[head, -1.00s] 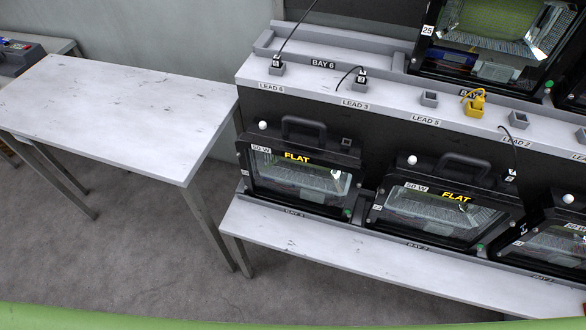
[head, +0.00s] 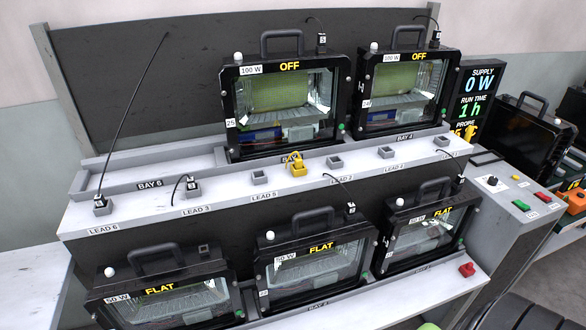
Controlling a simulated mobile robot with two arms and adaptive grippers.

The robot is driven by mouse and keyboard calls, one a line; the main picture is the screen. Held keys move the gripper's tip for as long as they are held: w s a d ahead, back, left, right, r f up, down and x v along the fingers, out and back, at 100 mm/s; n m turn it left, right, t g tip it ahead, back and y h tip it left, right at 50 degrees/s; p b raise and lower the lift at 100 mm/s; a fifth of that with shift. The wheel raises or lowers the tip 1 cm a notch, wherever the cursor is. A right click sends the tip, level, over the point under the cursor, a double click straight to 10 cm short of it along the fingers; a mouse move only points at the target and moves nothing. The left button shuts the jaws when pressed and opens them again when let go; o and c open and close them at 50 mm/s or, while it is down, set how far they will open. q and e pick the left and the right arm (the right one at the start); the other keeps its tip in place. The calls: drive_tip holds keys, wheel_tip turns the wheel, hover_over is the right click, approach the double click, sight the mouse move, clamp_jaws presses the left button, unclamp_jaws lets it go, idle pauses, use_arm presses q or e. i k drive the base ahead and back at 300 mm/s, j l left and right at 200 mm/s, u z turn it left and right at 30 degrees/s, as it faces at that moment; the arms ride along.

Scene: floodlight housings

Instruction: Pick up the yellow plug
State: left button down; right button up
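The yellow plug (head: 297,167) sits upright on the grey lead shelf (head: 230,192), near its middle, between small grey sockets. A short yellow cord loops over its top. Whether it is seated in a socket of its own is hard to tell. Neither of my grippers is in view.
Two floodlights marked OFF (head: 285,100) stand above the shelf, and several marked FLAT (head: 315,255) stand below. Black plugs with thin leads stand at LEAD 6 (head: 100,203) and LEAD 3 (head: 193,187). A control box (head: 505,205) and a supply display (head: 477,95) are at right.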

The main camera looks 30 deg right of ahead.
sight(298, 162)
drive_tip(key=l, duration=0.4)
drive_tip(key=k+l, duration=0.15)
drive_tip(key=l, duration=0.7)
drive_tip(key=k+u, duration=0.05)
